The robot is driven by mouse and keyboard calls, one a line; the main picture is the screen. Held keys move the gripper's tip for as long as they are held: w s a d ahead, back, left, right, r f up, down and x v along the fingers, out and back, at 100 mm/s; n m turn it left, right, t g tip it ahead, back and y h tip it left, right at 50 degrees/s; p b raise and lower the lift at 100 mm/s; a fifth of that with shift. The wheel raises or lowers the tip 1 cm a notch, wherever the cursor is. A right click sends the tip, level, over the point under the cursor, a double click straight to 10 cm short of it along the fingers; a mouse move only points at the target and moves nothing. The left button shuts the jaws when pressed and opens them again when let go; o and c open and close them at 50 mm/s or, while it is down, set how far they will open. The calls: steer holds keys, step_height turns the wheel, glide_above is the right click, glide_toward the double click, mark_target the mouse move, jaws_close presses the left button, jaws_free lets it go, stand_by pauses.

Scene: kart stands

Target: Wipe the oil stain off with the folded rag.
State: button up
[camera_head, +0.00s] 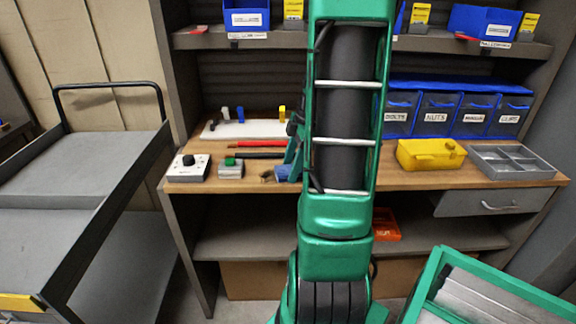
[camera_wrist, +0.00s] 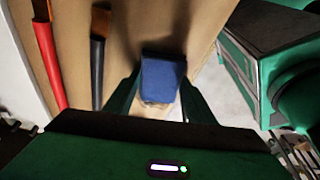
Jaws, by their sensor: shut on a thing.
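The folded blue rag (camera_wrist: 162,80) is between the two fingers of my gripper (camera_wrist: 161,92) in the wrist view. My gripper is shut on it, at or close above the wooden bench top. In the head view the rag (camera_head: 284,173) shows as a small blue patch beside my gripper (camera_head: 292,163), which is mostly hidden behind my arm. A dim darker area lies on the wood around the rag in the wrist view; I cannot tell whether it is the oil stain or shadow.
A red-handled tool (camera_head: 258,143) and a black-handled tool (camera_head: 260,155) lie behind the rag. A grey box with a knob (camera_head: 188,168) and a small green-topped block (camera_head: 231,169) stand to the left.

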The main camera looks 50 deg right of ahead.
mark_target(254, 176)
steer(key=shift+w+a, duration=1.7)
steer(key=shift+w, duration=0.25)
steer(key=shift+w+a, duration=1.65)
steer(key=shift+w, duration=0.25)
steer(key=shift+w+a+r, duration=0.2)
steer(key=shift+w+r, duration=0.05)
steer(key=shift+w, duration=0.05)
steer(key=c, duration=0.3)
steer(key=shift+s+d, duration=1.15)
steer(key=shift+s, duration=0.2)
steer(key=shift+c, duration=0.2)
steer(key=shift+s+d+f, duration=0.15)
steer(key=shift+s+d, duration=1.05)
steer(key=shift+s, duration=0.25)
steer(key=shift+s+d+f, duration=0.15)
steer(key=shift+s+d, duration=1.05)
steer(key=shift+s, duration=0.2)
steer(key=shift+r, duration=0.1)
steer(key=shift+r, duration=2.9)
steer(key=shift+r, duration=0.15)
